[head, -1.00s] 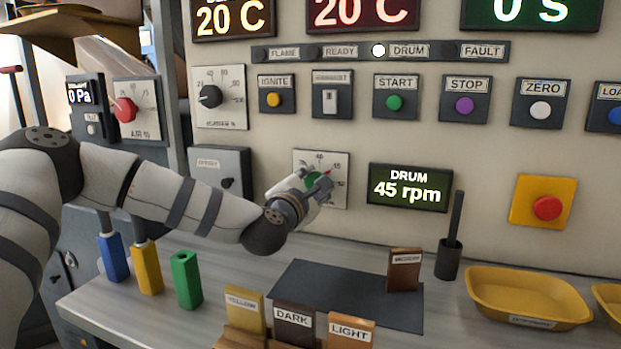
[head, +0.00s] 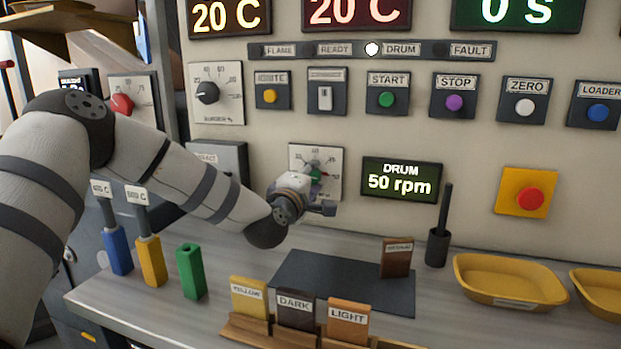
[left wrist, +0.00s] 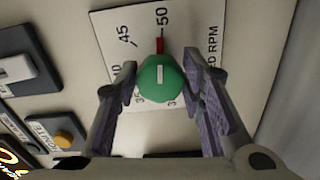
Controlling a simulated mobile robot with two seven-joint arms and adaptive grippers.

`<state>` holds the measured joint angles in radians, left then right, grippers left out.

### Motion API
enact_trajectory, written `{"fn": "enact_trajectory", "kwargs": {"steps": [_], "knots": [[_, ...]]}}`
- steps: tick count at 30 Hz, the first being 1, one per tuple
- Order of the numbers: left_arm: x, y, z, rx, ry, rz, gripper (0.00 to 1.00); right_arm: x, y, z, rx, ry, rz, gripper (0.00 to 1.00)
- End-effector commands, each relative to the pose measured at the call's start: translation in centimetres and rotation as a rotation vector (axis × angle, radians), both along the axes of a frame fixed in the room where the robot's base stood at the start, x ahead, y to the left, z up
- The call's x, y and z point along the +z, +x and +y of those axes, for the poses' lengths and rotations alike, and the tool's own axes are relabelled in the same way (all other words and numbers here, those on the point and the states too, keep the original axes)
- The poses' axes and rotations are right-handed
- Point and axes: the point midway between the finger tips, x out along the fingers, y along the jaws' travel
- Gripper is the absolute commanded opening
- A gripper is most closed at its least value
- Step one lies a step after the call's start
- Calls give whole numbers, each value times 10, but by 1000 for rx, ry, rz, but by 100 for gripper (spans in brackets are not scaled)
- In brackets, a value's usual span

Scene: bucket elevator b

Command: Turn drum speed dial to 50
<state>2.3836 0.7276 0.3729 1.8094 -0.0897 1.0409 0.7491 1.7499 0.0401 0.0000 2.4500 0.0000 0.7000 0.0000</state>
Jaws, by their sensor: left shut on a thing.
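The drum speed dial is a green knob on a white scale plate (head: 331,155) low on the panel. In the left wrist view the green knob (left wrist: 160,88) has its red pointer at the 50 mark. The drum display (head: 400,180) reads 50 rpm. My left gripper (head: 318,203) is at the dial and partly covers the plate's lower part in the head view. In the left wrist view my left gripper (left wrist: 158,88) has one finger on each side of the green knob and is shut on it. My right gripper is in neither view.
Above are the start button (head: 387,99), stop button (head: 454,102) and burner dial (head: 207,92). A red emergency button (head: 529,199) is at right. The bench below holds a dark mat (head: 340,285), labelled blocks, yellow trays (head: 510,302) and coloured handles (head: 191,272).

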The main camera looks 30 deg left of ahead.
Motion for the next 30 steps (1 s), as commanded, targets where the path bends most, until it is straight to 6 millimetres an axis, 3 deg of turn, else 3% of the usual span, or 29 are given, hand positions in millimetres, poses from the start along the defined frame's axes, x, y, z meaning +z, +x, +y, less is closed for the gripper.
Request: {"fn": "enact_trajectory", "kwargs": {"steps": [21, 22, 24, 30], "knots": [[0, 0, 0, 1, 66, 15, 8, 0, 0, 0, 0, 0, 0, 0], [0, 0, 0, 1, 66, 15, 40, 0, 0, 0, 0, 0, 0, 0], [0, 0, 0, 1, 66, 15, 55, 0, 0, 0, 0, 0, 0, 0], [0, 0, 0, 1, 65, 16, 55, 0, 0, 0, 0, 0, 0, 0]]}}
